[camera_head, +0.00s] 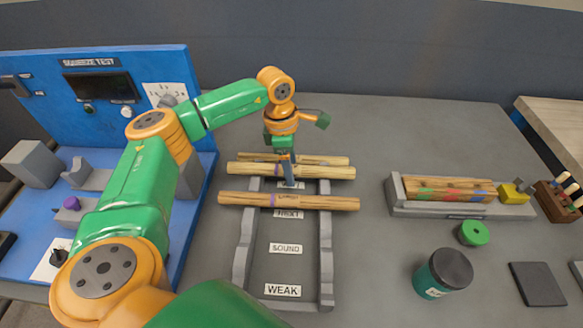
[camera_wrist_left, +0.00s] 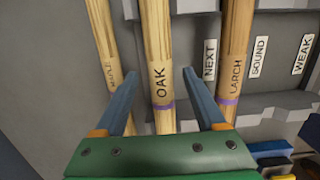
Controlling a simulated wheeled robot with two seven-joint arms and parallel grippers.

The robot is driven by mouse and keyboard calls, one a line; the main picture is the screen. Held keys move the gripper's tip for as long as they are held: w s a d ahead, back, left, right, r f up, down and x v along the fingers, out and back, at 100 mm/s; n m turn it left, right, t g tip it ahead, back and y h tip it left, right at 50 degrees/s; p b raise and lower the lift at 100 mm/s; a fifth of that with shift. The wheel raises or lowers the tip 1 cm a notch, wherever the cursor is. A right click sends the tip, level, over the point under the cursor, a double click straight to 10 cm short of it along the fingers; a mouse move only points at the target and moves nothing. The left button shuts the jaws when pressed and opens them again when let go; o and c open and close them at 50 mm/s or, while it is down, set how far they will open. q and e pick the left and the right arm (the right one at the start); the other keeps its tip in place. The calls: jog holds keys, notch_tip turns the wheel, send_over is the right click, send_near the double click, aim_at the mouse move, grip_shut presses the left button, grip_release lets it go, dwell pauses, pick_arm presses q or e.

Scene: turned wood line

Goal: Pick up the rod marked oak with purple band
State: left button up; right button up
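The oak rod (camera_head: 325,172) lies across the rack as the middle of three wooden rods. In the left wrist view the rod (camera_wrist_left: 158,45) shows the word OAK and a purple band near its lower part. My left gripper (camera_head: 290,176) points down over this rod. Its fingers (camera_wrist_left: 160,90) are apart, one to each side of the oak rod in the wrist view, with visible gaps. The larch rod (camera_head: 320,203), also with a purple band, lies nearer the front; the maple rod (camera_head: 330,160) lies behind. My right gripper is not in view.
The rack (camera_head: 326,260) has labels NEXT, SOUND and WEAK. A blue squeeze-test station (camera_head: 140,60) stands at left. A grey tray (camera_head: 400,208) with short rods, a green puck (camera_head: 473,233) and a dark-lidded jar (camera_head: 440,275) are at right. The table between rack and tray is clear.

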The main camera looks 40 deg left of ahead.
pick_arm(q)
jog(key=shift+s+r, duration=0.1)
jog(key=shift+s, duration=0.1)
jog(key=c, duration=0.7)
jog(key=shift+w, duration=0.1)
grip_shut()
